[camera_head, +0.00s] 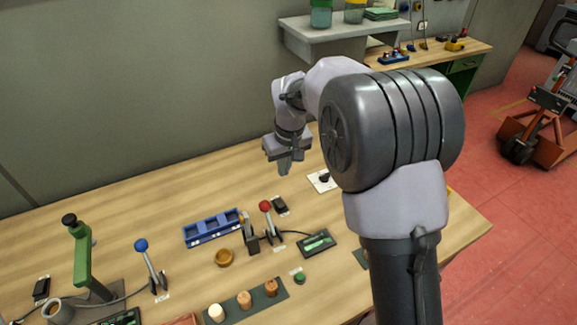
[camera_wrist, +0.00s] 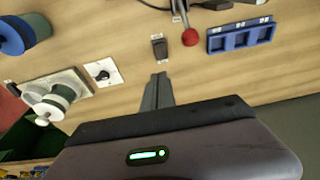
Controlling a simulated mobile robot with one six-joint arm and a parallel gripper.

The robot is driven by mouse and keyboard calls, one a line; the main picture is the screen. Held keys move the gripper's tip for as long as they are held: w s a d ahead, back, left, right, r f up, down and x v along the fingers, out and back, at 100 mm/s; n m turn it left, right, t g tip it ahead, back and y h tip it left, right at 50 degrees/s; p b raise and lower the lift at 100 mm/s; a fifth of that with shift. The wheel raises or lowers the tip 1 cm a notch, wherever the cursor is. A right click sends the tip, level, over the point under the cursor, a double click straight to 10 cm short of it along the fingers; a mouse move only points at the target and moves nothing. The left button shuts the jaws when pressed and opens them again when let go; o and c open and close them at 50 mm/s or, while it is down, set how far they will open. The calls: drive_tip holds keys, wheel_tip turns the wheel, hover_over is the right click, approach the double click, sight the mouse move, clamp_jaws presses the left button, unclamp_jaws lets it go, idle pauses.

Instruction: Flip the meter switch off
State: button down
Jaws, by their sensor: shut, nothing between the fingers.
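A small black rocker switch (camera_head: 280,205) lies on the bench just behind the red-knobbed lever (camera_head: 265,206). It also shows in the wrist view (camera_wrist: 159,47), just beyond my fingertips. A meter with a lit green display (camera_head: 317,242) sits in front of it, with a cable running toward the lever. Another black switch (camera_head: 41,289) is at the far left. I cannot tell from any label which switch is the meter's. My gripper (camera_head: 285,170) is shut and empty above the bench, behind the near rocker; its fingertips (camera_wrist: 160,77) appear apart from it.
A white plate with a black knob (camera_head: 322,180) is right of my gripper. A blue tray (camera_head: 212,228), a blue-knobbed lever (camera_head: 141,246), a green press (camera_head: 81,255) and a strip of corks (camera_head: 244,299) stand on the bench. The grey wall is behind; bare wood lies at back left.

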drive_tip(key=b, duration=0.5)
approach(282, 205)
drive_tip(key=x, duration=0.5)
drive_tip(key=shift+w+a+f, duration=0.3)
drive_tip(key=shift+w+a, duration=0.05)
drive_tip(key=shift+w, duration=0.15)
drive_tip(key=shift+f, duration=0.35)
drive_tip(key=shift+s+d, duration=0.1)
drive_tip(key=shift+s+d+f+b, duration=0.1)
drive_tip(key=shift+s+f+b, duration=0.25)
drive_tip(key=shift+f, duration=0.2)
drive_tip(key=shift+w, duration=0.1)
drive_tip(key=shift+w+a+r+p, duration=0.3)
drive_tip(key=shift+w+p, duration=0.2)
drive_tip(key=shift+w, duration=0.15)
